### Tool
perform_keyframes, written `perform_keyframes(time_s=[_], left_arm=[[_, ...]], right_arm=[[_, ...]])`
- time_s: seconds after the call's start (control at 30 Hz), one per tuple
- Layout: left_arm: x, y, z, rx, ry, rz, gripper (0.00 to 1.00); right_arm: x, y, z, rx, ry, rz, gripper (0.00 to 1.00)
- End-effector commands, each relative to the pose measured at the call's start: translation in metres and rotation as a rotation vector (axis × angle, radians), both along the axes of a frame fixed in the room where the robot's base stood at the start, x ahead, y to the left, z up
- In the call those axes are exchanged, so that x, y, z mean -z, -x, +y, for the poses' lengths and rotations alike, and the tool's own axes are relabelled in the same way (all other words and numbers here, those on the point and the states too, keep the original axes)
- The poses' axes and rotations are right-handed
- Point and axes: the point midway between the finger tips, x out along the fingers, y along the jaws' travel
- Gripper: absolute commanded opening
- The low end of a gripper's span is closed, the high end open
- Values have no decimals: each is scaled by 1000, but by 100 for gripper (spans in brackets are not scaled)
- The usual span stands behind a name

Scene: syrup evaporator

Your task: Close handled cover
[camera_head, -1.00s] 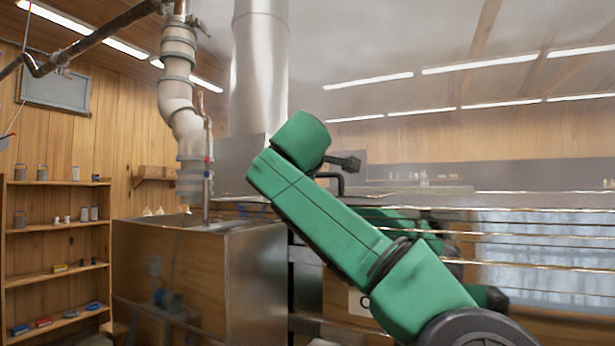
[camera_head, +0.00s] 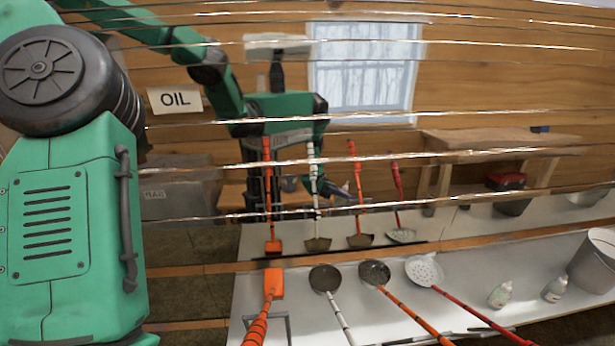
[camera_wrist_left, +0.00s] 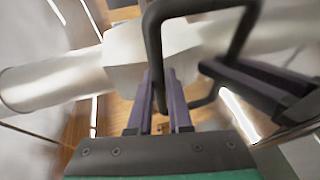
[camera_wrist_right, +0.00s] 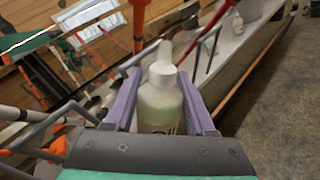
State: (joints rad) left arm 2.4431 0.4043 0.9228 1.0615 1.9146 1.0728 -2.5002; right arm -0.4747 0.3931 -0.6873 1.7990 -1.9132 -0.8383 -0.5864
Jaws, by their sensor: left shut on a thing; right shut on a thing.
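In the left wrist view, the two purple fingers of my left gripper (camera_wrist_left: 160,104) are close together on a dark bent bar handle (camera_wrist_left: 153,45), which loops away in front of them. Which surface is the handled cover itself, and how far it stands open, I cannot tell; the metal around is blurred. In the right wrist view, my right gripper (camera_wrist_right: 160,95) is shut on a small bottle (camera_wrist_right: 158,104) with a white nozzle cap and pale contents. Neither gripper shows directly in the head view.
In the head view, a shiny seamed metal surface (camera_head: 470,160) mirrors the room and a green arm. Below it, a white table (camera_head: 455,290) holds several long-handled ladles and scoops, two small bottles (camera_head: 501,294) and a grey bucket (camera_head: 592,262). A pale pipe crosses the left wrist view (camera_wrist_left: 50,84).

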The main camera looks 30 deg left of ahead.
Motion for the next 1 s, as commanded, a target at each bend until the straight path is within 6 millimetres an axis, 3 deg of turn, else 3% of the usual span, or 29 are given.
perform_keyframes(time_s=[0.13, 0.17, 0.23, 0.53, 0.67, 1.0], left_arm=[[-4, -1, -2, 2, -8, -5, 0], [-4, 0, -2, 1, -9, -5, 21], [-4, 0, -2, 1, -9, -5, 47], [-2, -1, -2, 1, -5, -3, 47], [-1, 5, -11, 3, -7, -5, 47], [-14, 46, -82, 1, -8, -6, 47]], right_arm=[[0, 0, 0, 0, -1, 0, 0], [0, 0, 0, 0, -1, 0, 0], [0, 0, 0, 0, 0, 0, 0], [1, 0, 0, 0, 0, 0, 0], [11, 0, 0, 0, 0, 0, 0], [56, 0, 0, 0, 0, 0, 0]])
